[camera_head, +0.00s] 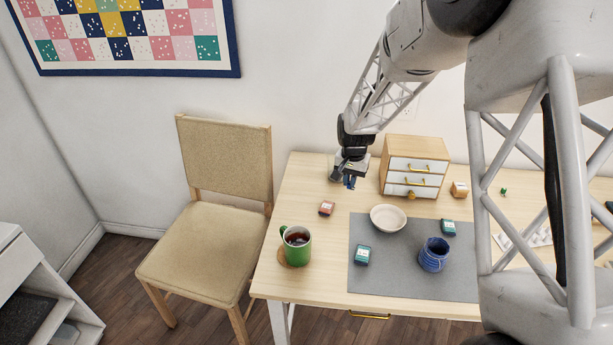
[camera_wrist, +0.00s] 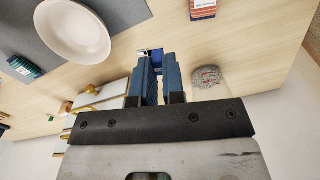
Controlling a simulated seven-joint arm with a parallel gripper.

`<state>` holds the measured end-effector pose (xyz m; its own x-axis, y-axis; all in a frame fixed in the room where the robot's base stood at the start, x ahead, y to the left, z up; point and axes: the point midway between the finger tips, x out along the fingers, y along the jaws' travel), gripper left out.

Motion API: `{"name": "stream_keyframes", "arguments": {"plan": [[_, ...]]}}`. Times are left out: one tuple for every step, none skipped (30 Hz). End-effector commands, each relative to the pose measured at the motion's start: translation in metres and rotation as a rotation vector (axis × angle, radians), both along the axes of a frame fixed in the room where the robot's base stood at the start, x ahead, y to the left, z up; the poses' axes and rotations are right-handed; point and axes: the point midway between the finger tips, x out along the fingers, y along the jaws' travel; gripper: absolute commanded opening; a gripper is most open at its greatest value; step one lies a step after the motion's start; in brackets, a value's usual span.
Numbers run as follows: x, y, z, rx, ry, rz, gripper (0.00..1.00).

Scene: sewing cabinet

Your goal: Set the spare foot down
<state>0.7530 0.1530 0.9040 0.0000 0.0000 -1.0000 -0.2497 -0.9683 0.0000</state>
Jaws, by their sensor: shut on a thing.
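My gripper (camera_head: 348,180) is over the back left of the table, left of the small drawer cabinet. In the wrist view its two blue-grey fingers (camera_wrist: 157,72) are shut on a small blue piece with a pale tip, the spare foot (camera_wrist: 156,58). Most of the spare foot is hidden between the fingers. In the head view it is a small dark blue shape at the fingertips. Whether it touches the table (camera_head: 305,185) is hard to tell. Bare wood lies around the fingertips.
The drawer cabinet (camera_head: 412,165) with brass handles stands right of my gripper. A red box (camera_head: 327,208), cream bowl (camera_head: 388,218) and green mug (camera_head: 297,249) stand nearer. A grey mat (camera_head: 400,275) holds a blue mug (camera_head: 434,254).

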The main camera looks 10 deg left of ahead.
Motion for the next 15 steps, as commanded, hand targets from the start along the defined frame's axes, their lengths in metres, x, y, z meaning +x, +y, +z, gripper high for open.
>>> {"name": "stream_keyframes", "arguments": {"plan": [[0.006, 0.016, -0.002, 0.0, 0.0, 0.032, 0.0], [0.009, 0.025, -0.003, 0.0, 0.0, 0.052, 0.0], [0.014, 0.036, -0.003, 0.0, 0.0, 0.078, 0.0], [0.016, 0.044, -0.004, 0.0, 0.0, 0.095, 0.0], [0.019, 0.052, -0.004, 0.0, 0.0, 0.113, 0.0], [0.022, 0.062, -0.005, 0.0, 0.0, 0.136, 0.0], [0.024, 0.069, -0.006, 0.0, 0.0, 0.151, 0.0], [0.026, 0.076, -0.006, 0.0, 0.0, 0.166, 0.0], [0.028, 0.085, -0.007, 0.0, 0.0, 0.185, 0.0], [0.03, 0.091, -0.007, 0.0, 0.0, 0.199, 0.0], [0.032, 0.096, -0.008, 0.0, 0.0, 0.21, 0.0], [0.033, 0.104, -0.009, 0.0, 0.0, 0.226, 0.0], [0.034, 0.109, -0.009, 0.0, 0.0, 0.237, 0.0], [0.035, 0.114, -0.01, 0.0, 0.0, 0.248, 0.0], [0.037, 0.12, -0.01, 0.0, -0.001, 0.261, 0.0]]}}
